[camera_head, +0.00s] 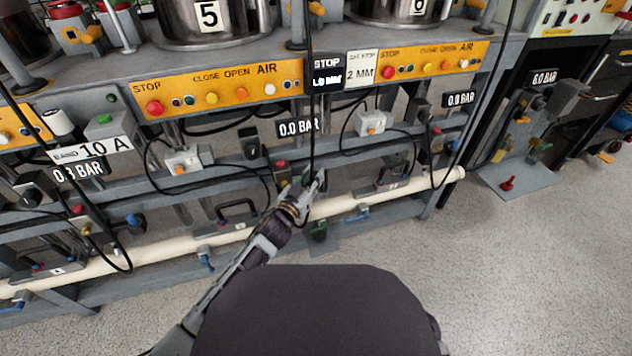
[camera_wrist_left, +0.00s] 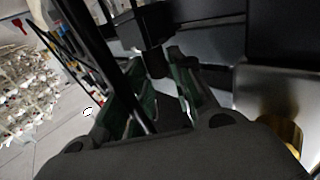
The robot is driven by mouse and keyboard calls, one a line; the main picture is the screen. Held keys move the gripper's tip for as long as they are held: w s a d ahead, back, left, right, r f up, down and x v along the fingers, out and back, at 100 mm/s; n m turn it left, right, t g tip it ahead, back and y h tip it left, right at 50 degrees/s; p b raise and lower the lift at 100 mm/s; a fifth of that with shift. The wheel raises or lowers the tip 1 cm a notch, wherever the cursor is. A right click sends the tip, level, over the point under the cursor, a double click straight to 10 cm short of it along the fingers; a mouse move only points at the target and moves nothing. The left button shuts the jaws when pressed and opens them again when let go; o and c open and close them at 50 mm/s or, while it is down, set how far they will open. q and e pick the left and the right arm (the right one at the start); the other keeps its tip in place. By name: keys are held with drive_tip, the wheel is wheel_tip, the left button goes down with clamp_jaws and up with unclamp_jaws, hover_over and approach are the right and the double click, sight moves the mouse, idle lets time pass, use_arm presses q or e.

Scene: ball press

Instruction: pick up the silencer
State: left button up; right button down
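My left gripper (camera_head: 316,184) reaches in under the bench, near the cream pipe, and is small in the head view. In the left wrist view its two green-padded fingers (camera_wrist_left: 160,78) stand apart. A short dark cylinder (camera_wrist_left: 155,64), which may be the silencer, hangs below a dark block (camera_wrist_left: 146,26) between the fingertips. A narrow gap seems to show beside it, and I cannot tell whether either finger touches it. I cannot make out the silencer for sure in the head view. My right gripper is not in view.
A cream pipe (camera_head: 335,205) runs along the low grey frame. Several black hoses hang from the bench, one (camera_head: 311,110) coming down close to my left gripper. Orange control panels (camera_head: 222,88) line the bench front. The floor (camera_head: 520,270) at the right is largely clear.

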use_arm(q)
drive_tip(key=shift+b+x, duration=0.35)
drive_tip(key=shift+x, duration=0.8)
clamp_jaws()
